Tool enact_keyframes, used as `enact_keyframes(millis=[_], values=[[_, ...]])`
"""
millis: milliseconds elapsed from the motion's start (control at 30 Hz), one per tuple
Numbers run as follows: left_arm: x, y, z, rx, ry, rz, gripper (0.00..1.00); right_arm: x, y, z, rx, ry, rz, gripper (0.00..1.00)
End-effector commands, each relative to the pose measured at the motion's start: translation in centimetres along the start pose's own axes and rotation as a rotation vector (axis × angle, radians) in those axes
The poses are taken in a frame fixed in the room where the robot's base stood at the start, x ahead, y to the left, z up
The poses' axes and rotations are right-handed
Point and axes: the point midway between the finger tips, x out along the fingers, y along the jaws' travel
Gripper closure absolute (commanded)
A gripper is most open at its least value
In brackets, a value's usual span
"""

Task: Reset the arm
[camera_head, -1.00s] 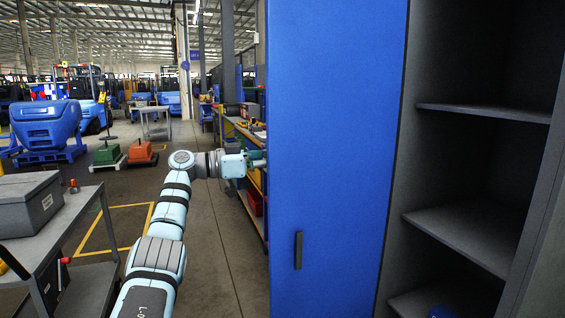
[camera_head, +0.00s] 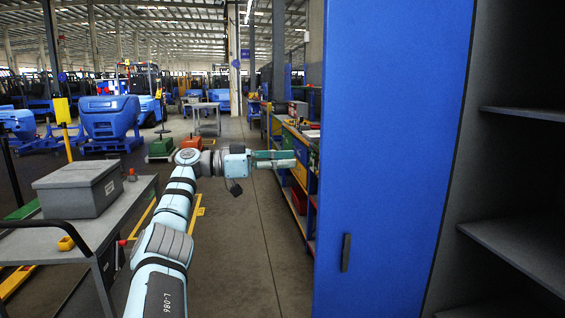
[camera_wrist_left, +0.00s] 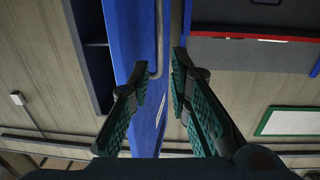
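My left arm reaches forward in the head view, and its left gripper (camera_head: 294,159) points right with green fingers. The gripper is clear of the blue cabinet door (camera_head: 390,150), just left of its edge. In the left wrist view the fingers are apart with nothing held, so the gripper (camera_wrist_left: 159,70) is open. A blue panel with a grey handle (camera_wrist_left: 158,40) shows beyond the gap between the fingers. The door's dark handle (camera_head: 346,252) also shows in the head view. My right gripper is not in view.
The open grey cabinet (camera_head: 515,185) with shelves stands at the right. A grey cart (camera_head: 110,225) carrying a grey box (camera_head: 80,189) is at the left. A workbench (camera_head: 300,150) lies behind the gripper. The floor aisle (camera_head: 245,240) between cart and door is clear.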

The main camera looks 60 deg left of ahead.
Motion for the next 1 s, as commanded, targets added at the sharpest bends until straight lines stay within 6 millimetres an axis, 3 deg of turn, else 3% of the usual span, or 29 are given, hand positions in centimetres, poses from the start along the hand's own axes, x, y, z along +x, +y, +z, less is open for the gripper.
enact_keyframes(millis=[133,667,767,867,967,1000], values=[[-0.9,0.0,0.0,0.0,0.001,0.0,0.82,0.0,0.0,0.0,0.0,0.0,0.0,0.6],[-0.9,0.0,0.0,-0.001,0.001,0.001,0.82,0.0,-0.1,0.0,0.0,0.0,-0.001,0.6],[-0.9,-0.7,-0.1,-0.072,0.008,-0.033,0.82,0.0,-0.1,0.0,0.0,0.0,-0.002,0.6],[-1.6,-5.4,1.9,-0.205,-0.058,-0.255,0.82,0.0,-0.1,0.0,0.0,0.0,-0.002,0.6],[-1.4,-11.7,8.6,-0.34,-0.183,-0.57,0.82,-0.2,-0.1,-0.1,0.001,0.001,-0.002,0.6],[-0.6,-13.5,12.7,-0.374,-0.254,-0.68,0.82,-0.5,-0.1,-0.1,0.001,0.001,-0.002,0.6]])
